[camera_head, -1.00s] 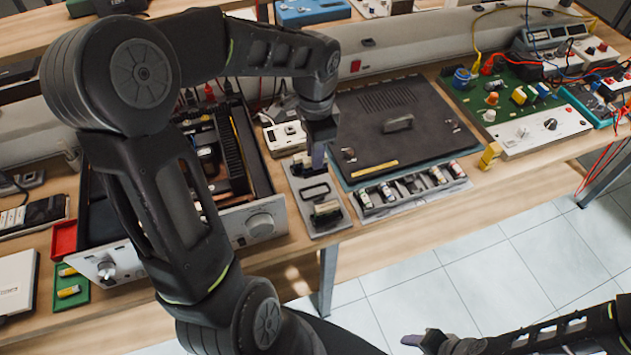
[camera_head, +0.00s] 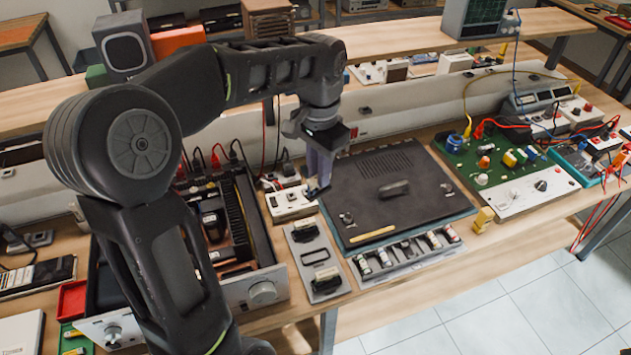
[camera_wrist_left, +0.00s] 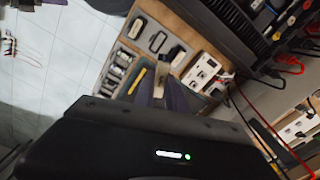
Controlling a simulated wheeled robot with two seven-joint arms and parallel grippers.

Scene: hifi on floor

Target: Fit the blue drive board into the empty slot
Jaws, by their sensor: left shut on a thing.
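My left gripper (camera_head: 317,184) points down above the bench between the open amplifier chassis (camera_head: 262,293) and the black lid. It is shut on a small dark piece (camera_head: 319,193), which I take as the drive board; its blue colour is not clear. In the left wrist view the fingers (camera_wrist_left: 170,82) reach up from the gripper body, with a pale tan piece at their tips. The chassis interior is partly hidden by my left arm. My right gripper is out of view.
A black lid (camera_head: 395,190) lies on a mat to the right, with a parts strip (camera_head: 410,255) in front. A white socket block (camera_head: 290,203) stands behind the tray. A green circuit board (camera_head: 500,165) with cables is farther right. Red cables stand behind the chassis.

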